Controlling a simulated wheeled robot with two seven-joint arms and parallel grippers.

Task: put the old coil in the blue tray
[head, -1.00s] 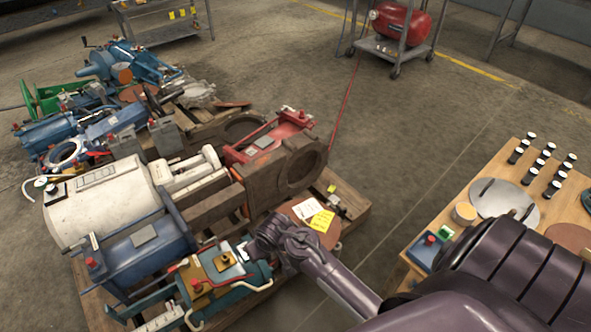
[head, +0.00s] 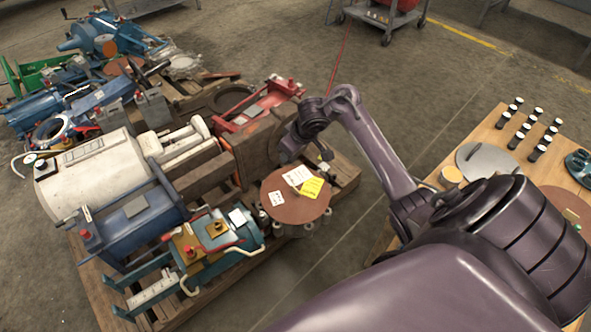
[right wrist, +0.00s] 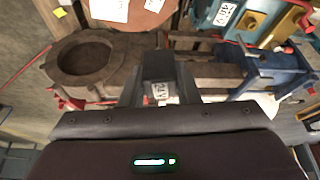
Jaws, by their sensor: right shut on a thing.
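My right gripper (head: 290,152) is over the pallet, by the brown cast frame at the back of the round brown disc. In the right wrist view the right gripper (right wrist: 160,88) is shut on a small dark block (right wrist: 158,66) with a white label reading about 24V, which looks like the old coil. In the head view the block is too small or hidden to make out. I cannot make out a blue tray in either current view; my arm covers part of the workbench. My left gripper is not in view.
The round brown disc (head: 290,208) carries papers and a yellow note. The pallet (head: 345,172) is crowded with a white motor (head: 95,175), blue and teal machine parts. The wooden workbench (head: 490,135) at right holds several black cylinders and a grey disc. Floor between is clear.

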